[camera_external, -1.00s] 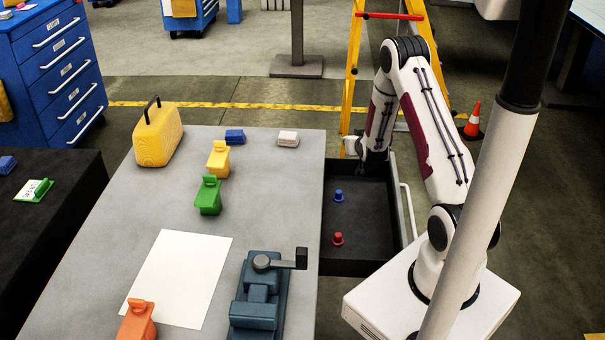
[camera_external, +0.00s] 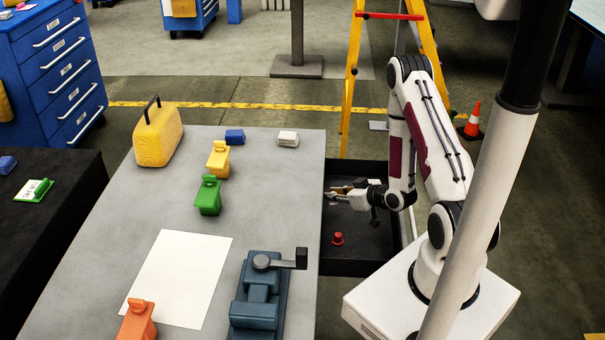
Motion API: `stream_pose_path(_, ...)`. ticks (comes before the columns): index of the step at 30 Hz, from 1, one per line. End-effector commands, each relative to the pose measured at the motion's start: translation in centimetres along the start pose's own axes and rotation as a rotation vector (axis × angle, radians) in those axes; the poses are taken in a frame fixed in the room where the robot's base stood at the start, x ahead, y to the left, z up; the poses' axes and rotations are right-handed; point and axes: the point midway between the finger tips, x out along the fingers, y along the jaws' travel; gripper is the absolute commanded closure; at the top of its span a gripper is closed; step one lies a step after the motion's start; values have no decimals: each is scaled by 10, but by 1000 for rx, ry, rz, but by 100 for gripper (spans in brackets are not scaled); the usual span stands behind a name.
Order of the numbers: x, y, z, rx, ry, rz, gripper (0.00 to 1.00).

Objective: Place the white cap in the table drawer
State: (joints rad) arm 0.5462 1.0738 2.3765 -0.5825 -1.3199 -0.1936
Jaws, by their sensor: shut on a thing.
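The table drawer (camera_external: 372,262) is pulled open at the right side of the grey table. A red cap (camera_external: 338,238) stands on its dark floor. My gripper (camera_external: 337,193) reaches in from the right, level and pointing left, over the middle of the drawer. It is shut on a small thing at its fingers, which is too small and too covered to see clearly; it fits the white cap. No white cap shows loose on the table or the drawer floor. The blue cap in the drawer is hidden behind my gripper.
On the grey table (camera_external: 110,270) stand a blue-grey vise (camera_external: 258,300) near the drawer, a white block (camera_external: 288,139), a yellow case (camera_external: 158,138) and several coloured clamps. A yellow ladder (camera_external: 350,90) stands behind the drawer. The drawer's front part is clear around the red cap.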

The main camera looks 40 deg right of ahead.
Motion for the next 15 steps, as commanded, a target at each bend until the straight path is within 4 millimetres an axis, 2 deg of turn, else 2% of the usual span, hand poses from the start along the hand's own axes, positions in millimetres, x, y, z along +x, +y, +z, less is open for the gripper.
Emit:
stream_pose_path(3, -6, -18, 2, -19, 1, -38, 96)
stream_pose_path(6, -8, -26, 3, -29, 3, -56, 96)
stream_pose_path(15, -10, -31, 3, -35, 4, -66, 96)
